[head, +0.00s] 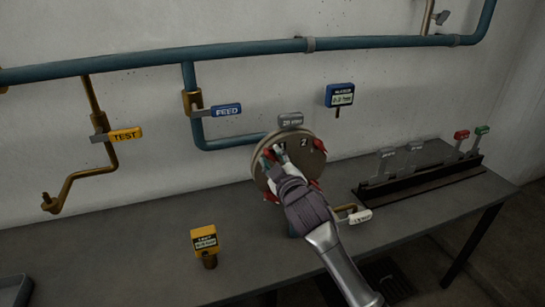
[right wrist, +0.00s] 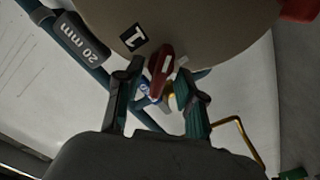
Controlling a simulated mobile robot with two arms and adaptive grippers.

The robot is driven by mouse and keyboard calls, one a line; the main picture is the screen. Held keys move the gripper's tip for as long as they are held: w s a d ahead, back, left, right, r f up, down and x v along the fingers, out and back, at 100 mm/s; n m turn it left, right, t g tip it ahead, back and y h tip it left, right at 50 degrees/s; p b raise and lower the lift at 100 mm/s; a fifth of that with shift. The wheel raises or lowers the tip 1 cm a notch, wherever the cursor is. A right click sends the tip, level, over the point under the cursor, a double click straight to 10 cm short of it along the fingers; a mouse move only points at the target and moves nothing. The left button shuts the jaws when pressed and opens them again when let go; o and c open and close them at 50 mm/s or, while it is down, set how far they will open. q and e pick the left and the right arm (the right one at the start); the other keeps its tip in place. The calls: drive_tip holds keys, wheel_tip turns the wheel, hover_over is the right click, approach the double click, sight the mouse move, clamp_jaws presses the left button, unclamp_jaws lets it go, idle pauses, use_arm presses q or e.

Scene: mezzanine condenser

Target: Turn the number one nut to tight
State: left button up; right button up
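In the right wrist view the number one nut, a red winged piece with a pale mark (right wrist: 161,70), sits at the edge of the round tan plate (right wrist: 205,30), beside the label 1 (right wrist: 134,37). My right gripper (right wrist: 157,98) has its two fingers apart, one on each side of the nut. I cannot see clear contact. In the head view my right gripper (head: 275,160) is at the left part of the plate (head: 296,143) and hides much of the nut and label there. My left gripper is not in view.
Another red nut (head: 318,145) sits by the label 2. A grey 20 mm tag (head: 291,120) tops the plate. A white-tagged lever (head: 360,216), a yellow tagged valve (head: 205,240) and a rack of levers (head: 420,182) stand on the grey bench (head: 130,250). Blue pipes run behind.

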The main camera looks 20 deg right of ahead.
drive_tip(key=shift+w, duration=0.1)
clamp_jaws()
drive_tip(key=shift+m, duration=0.3)
drive_tip(key=m+p, duration=0.2)
drive_tip(key=m, duration=0.4)
drive_tip(key=shift+d+r+p, duration=0.1)
drive_tip(key=shift+p, duration=0.25)
drive_tip(key=m+p, duration=0.1)
drive_tip(key=m, duration=0.3)
drive_tip(key=shift+p, duration=0.3)
drive_tip(key=shift+d+m+p, duration=0.1)
drive_tip(key=shift+m+p, duration=0.55)
drive_tip(key=shift+m, duration=0.95)
unclamp_jaws()
